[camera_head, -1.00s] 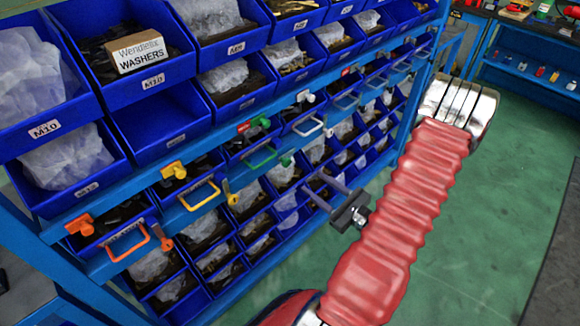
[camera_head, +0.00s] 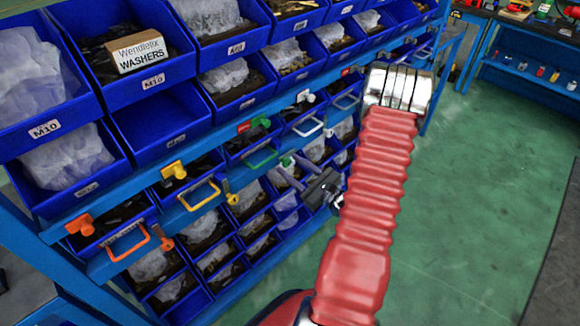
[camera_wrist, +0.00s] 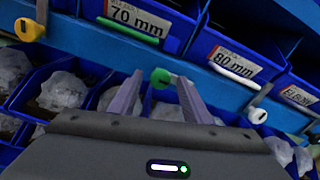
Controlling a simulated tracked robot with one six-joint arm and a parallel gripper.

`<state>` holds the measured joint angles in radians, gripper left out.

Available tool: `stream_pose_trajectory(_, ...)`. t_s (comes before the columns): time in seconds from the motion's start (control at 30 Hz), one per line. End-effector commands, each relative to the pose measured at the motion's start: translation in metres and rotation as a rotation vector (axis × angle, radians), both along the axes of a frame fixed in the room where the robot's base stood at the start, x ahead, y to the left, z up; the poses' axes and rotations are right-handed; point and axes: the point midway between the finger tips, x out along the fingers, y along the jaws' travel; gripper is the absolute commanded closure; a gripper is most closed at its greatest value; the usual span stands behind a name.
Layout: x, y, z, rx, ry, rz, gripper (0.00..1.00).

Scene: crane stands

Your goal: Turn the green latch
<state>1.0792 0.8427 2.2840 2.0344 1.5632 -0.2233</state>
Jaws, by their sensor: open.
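The green latch (camera_wrist: 160,77) is a round green knob on the blue shelf rail. In the wrist view it shows between the tips of my gripper (camera_wrist: 158,80). My gripper is open, with one finger on each side of the latch. I cannot tell whether either finger touches it. In the head view the green latch (camera_head: 287,161) is small and partly covered by my gripper (camera_head: 285,166). It sits just right of the green drawer handle (camera_head: 262,159).
A yellow latch (camera_wrist: 29,29) is to the left and a white latch (camera_wrist: 257,114) to the right. An orange latch (camera_head: 166,243) is lower left. Blue bins fill the rack around the rail. The green floor (camera_head: 480,220) on the right is clear.

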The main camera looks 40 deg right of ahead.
Motion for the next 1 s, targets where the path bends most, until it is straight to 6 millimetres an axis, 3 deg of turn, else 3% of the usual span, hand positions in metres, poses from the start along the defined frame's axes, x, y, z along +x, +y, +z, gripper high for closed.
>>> stream_pose_trajectory(0.43, 0.0087, 0.0002, 0.0003, 0.000, -0.001, -0.001, 0.56)
stream_pose_trajectory(1.0, 0.0086, 0.0005, 0.0003, 0.000, -0.001, 0.000, 0.96)
